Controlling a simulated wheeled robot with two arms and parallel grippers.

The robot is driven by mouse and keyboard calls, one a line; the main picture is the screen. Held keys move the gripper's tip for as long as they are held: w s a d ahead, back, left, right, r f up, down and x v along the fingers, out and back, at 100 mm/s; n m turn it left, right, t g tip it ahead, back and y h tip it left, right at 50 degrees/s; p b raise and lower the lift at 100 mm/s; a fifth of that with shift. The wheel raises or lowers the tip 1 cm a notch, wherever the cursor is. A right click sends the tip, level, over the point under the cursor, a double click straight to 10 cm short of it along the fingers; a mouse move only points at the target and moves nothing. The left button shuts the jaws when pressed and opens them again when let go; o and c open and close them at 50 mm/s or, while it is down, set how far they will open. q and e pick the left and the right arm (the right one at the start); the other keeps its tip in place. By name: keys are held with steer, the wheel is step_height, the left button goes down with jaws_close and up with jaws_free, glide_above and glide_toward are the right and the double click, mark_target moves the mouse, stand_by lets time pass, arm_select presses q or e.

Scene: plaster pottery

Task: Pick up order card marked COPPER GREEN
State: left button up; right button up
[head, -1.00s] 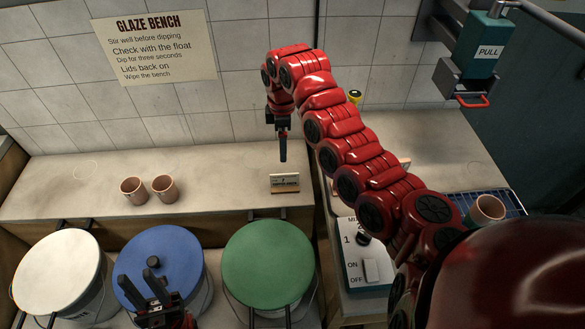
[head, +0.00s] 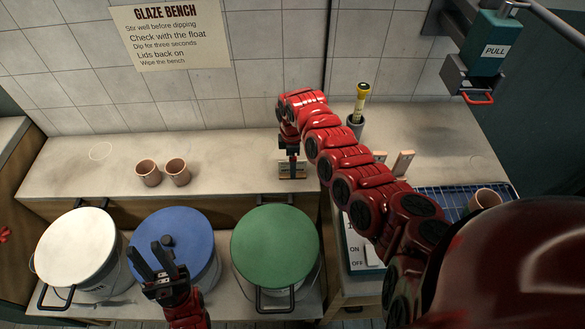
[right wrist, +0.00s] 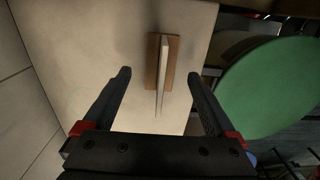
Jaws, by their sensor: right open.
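The order card (head: 284,172) stands in a small wooden holder on the back ledge, behind the green-lidded bucket. My right gripper (head: 292,172) is over it and hides much of it, so its lettering cannot be read now. In the right wrist view, the card (right wrist: 164,75) shows edge-on in its wooden base (right wrist: 152,62). The open fingers of the right gripper (right wrist: 160,80) lie on either side of the card, apart from it. My left gripper (head: 156,262) is open and empty, above the front of the blue-lidded bucket.
Buckets with white (head: 75,245), blue (head: 190,232) and green (head: 275,245) lids stand in front of the ledge. Two clay cups (head: 148,174) sit on the ledge at left. A yellow-topped tool (head: 362,92), a switch panel (head: 358,250) and a blue rack (head: 450,200) are at right.

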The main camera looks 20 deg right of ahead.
mark_target(284, 173)
steer(key=shift+f, duration=1.7)
steer(key=c, duration=1.4)
